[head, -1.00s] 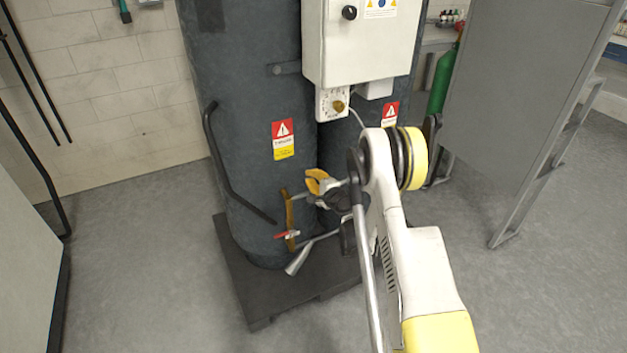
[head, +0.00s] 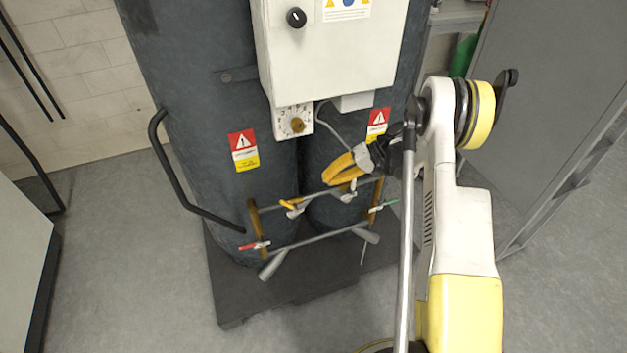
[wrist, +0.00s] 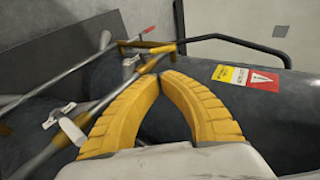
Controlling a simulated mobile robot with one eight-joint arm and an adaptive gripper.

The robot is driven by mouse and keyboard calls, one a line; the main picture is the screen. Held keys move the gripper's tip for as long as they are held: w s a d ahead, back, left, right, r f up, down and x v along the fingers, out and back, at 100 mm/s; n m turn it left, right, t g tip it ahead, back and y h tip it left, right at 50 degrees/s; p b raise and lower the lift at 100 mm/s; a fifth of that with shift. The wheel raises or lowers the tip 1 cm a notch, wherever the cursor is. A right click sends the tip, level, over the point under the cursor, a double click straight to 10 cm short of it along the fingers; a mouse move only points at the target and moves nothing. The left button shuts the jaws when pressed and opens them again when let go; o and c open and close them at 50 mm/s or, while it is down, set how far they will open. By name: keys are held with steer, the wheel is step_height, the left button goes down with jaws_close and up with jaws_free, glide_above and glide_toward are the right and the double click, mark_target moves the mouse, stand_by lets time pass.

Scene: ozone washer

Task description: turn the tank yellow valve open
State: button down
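The tank's yellow valve handle (head: 288,204) sits on the upper horizontal pipe low at the front of the dark tanks (head: 215,95). My gripper (head: 328,178) is above and to the right of that handle, apart from it. Its two yellow fingers meet at their tips in the wrist view (wrist: 160,79), with nothing between them. A red valve handle (head: 255,245) is at the lower left pipe end and also shows in the wrist view (wrist: 148,30).
A white control box (head: 325,60) with a dial below it hangs above the pipes. A black curved handle (head: 165,165) sticks out from the left tank. A grey cabinet (head: 560,110) stands at the right. The floor at the left is clear.

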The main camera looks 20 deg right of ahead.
mark_target(295, 206)
steer(key=b+x, duration=0.2)
steer(key=x, duration=0.2)
steer(key=b+x, duration=0.2)
steer(key=x, duration=0.3)
steer(key=b+x, duration=0.1)
steer(key=x, duration=0.4)
steer(key=shift+s+a+r+b, duration=0.1)
steer(key=shift+s+a+b, duration=0.05)
steer(key=shift+s+b, duration=0.25)
steer(key=shift+w, duration=0.1)
steer(key=shift+a+r+h+p, duration=0.1)
steer(key=shift+a+h+p, duration=0.2)
steer(key=shift+h, duration=0.3)
